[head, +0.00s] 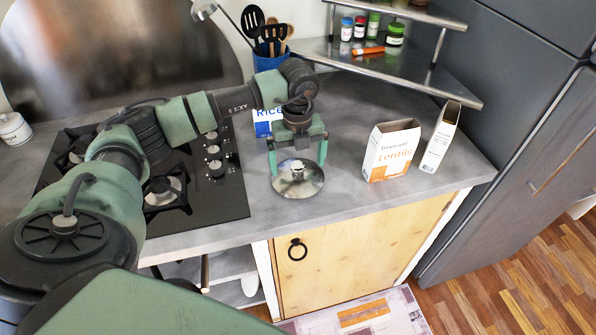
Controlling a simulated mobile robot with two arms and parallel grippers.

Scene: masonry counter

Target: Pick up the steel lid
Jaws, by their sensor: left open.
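The steel lid (309,184) is a round, shiny disc with a small knob (297,171) on top. It lies on the grey counter, right of the cooktop and near the counter's front edge. My left gripper (297,160) is open and points down over the lid, with one finger on each side of the knob in the picture. I cannot tell how far the fingertips are above the lid. My right gripper is not in view.
A Rice box (264,117) stands behind my left gripper, partly hidden. A Lentils box (390,152) and another narrow box (440,136) stand to the right. The black gas cooktop (225,207) lies left. A utensil holder (268,62) and metal shelf (400,72) are behind.

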